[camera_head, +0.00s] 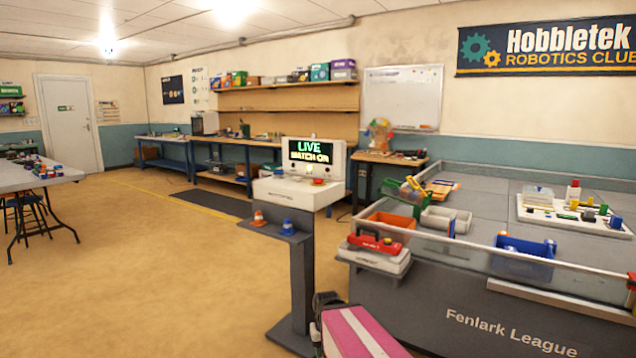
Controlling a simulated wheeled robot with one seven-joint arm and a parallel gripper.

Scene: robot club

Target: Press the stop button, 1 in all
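A grey pedestal (301,270) stands left of the middle and carries a white console box (298,193). A small red spot (318,181) shows on the top right of the box; it may be the stop button, but it is too small to tell. A screen (311,151) behind it reads "LIVE MATCH ON".
The floor (140,270) at left is open.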

